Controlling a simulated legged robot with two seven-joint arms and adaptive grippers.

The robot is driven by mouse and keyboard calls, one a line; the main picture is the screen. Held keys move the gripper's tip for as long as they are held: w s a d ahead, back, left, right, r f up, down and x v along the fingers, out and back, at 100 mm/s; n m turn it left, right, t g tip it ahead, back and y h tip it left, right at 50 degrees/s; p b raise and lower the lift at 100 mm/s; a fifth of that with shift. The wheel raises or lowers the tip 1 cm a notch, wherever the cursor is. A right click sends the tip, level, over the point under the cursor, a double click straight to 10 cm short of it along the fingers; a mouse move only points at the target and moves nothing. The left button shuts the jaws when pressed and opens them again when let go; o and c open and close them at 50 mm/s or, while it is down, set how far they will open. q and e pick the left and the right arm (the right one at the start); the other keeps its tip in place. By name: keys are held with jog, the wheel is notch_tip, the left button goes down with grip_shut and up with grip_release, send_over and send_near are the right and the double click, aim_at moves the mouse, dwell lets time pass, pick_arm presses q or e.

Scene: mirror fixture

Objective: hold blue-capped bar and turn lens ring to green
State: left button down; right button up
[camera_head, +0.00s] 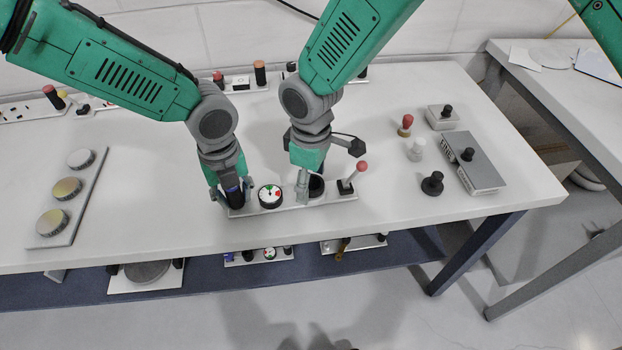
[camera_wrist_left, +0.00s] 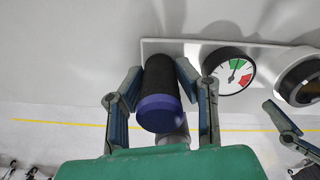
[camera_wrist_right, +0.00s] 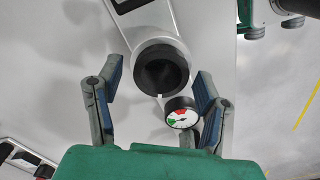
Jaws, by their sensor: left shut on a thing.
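The blue-capped bar (camera_wrist_left: 160,88), a black cylinder with a blue end, stands on the left part of a pale fixture plate (camera_head: 290,209). My left gripper (camera_head: 231,196) is shut on it, one finger on each side in the left wrist view. To its right is a round gauge (camera_head: 270,195) with green and red sectors, clearer in the left wrist view (camera_wrist_left: 229,71). The black lens ring (camera_wrist_right: 162,70) is right of the gauge, partly hidden in the head view (camera_head: 316,186). My right gripper (camera_wrist_right: 155,88) is open above it, the ring showing between its spread fingers.
A red-knobbed lever (camera_head: 361,168) stands at the plate's right end. A board with several round discs (camera_head: 67,189) lies at the left. Black knobs and metal blocks (camera_head: 480,170) stand at the right. A lower shelf (camera_head: 210,275) holds more fixtures.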

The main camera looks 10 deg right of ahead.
aim_at(311, 182)
jog(key=shift+r, duration=0.1)
notch_tip(311, 182, up, 12)
dwell(0.6)
jog(key=shift+f, duration=0.2)
dwell(0.3)
